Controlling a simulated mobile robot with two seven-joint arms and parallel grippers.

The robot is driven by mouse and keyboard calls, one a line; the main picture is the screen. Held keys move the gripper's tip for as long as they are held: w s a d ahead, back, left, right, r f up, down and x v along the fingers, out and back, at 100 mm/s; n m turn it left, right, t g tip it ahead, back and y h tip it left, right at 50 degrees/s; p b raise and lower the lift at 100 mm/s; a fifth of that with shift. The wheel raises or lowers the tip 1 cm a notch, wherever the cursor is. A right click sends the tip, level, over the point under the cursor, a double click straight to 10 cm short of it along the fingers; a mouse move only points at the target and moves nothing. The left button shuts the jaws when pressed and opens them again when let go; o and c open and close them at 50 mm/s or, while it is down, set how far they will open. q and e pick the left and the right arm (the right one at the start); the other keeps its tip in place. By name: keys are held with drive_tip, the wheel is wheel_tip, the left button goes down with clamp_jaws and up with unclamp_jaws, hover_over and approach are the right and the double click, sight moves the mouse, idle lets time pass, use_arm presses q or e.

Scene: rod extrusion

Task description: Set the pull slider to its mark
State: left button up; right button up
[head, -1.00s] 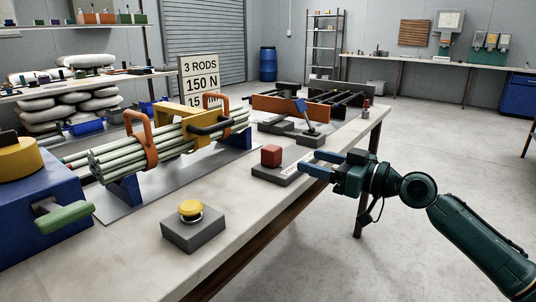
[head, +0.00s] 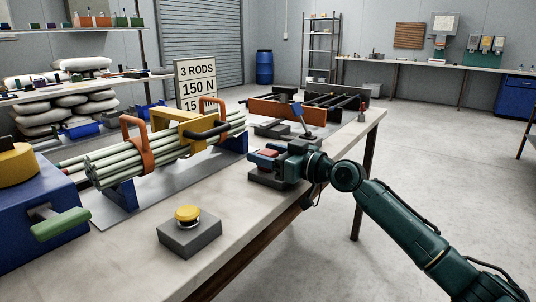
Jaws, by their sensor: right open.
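The pull slider's red block (head: 271,153) sits on a dark grey base (head: 262,180) at the table's front edge, right of centre. My right gripper (head: 264,158) is open around the red block, with one blue finger on its far side and one on its near side. The fingers and palm hide most of the block and the slider's scale, so its mark does not show. I cannot tell whether the fingers touch the block. My left gripper is not in view.
A yellow push button on a grey box (head: 190,238) stands nearer on the table. Green rods (head: 160,157) lie in a blue cradle with orange handles. A blue box with a green lever (head: 62,224) is at left. A lever with a blue knob (head: 298,109) stands behind the gripper.

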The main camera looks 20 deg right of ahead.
drive_tip(key=shift+c, duration=0.5)
clamp_jaws()
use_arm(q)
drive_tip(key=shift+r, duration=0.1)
